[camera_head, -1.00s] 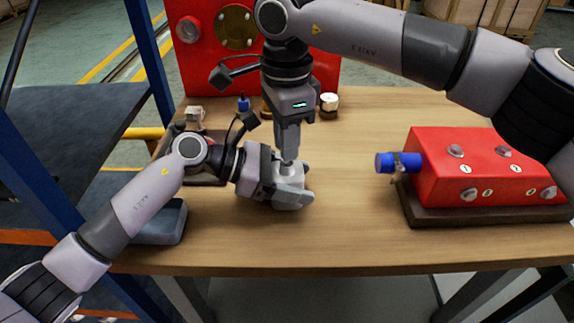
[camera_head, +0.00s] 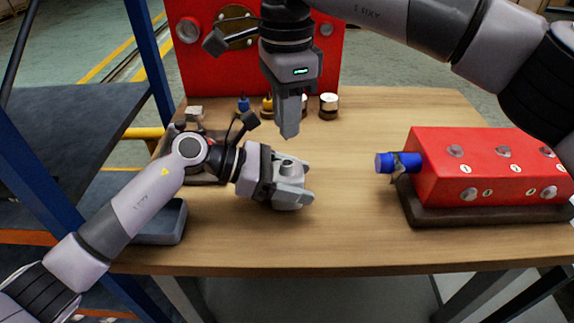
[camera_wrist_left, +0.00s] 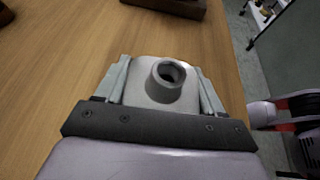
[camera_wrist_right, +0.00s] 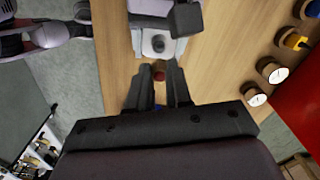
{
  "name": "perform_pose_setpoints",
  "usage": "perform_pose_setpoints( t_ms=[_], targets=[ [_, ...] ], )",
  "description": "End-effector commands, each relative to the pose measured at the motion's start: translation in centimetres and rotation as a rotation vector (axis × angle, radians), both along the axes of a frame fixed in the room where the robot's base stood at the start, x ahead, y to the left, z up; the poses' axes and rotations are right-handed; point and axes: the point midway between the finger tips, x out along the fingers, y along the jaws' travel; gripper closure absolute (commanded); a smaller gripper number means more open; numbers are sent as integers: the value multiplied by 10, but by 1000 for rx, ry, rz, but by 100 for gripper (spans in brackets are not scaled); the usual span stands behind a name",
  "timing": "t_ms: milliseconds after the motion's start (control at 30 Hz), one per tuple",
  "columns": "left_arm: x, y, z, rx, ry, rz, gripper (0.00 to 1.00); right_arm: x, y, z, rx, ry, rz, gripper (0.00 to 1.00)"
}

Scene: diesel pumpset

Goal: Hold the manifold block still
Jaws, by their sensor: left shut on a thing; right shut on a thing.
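The manifold block (camera_head: 288,196) is a light grey block with a round raised port on top, just over or on the bench; I cannot tell which. My left gripper (camera_head: 294,190) is shut on it from the left. In the left wrist view the block (camera_wrist_left: 160,92) sits between both fingers, its port open and empty. My right gripper (camera_head: 289,130) points down above and behind the block, apart from it. In the right wrist view it is shut on a small part (camera_wrist_right: 159,75) with a reddish end and some blue, mostly hidden by the fingers. The block (camera_wrist_right: 160,44) shows beyond.
A red box with a blue fitting (camera_head: 398,162) stands on a dark base (camera_head: 490,213) at the right. Small capped parts (camera_head: 328,106) line the bench's back edge before a red panel (camera_head: 260,75). A grey-blue tray (camera_head: 160,222) lies at the left. The front middle of the bench is clear.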

Motion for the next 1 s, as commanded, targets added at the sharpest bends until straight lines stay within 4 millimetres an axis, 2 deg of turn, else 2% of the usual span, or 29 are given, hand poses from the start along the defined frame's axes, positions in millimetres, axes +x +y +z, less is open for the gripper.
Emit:
perform_pose_setpoints(
  t_ms=[300,333,400,767,1000],
  targets=[
    [0,0,0,0,0,0,85,0,0,5,0,-1,1,100],
    [0,0,0,0,0,0,26,0,0,5,0,-1,0,100],
    [0,0,0,0,0,0,3,0,0,5,0,-1,0,100],
    [0,4,1,0,0,1,2,0,0,4,0,0,0,100],
    [-1,37,14,3,-2,3,2,0,0,4,0,0,0,100]
  ],
)
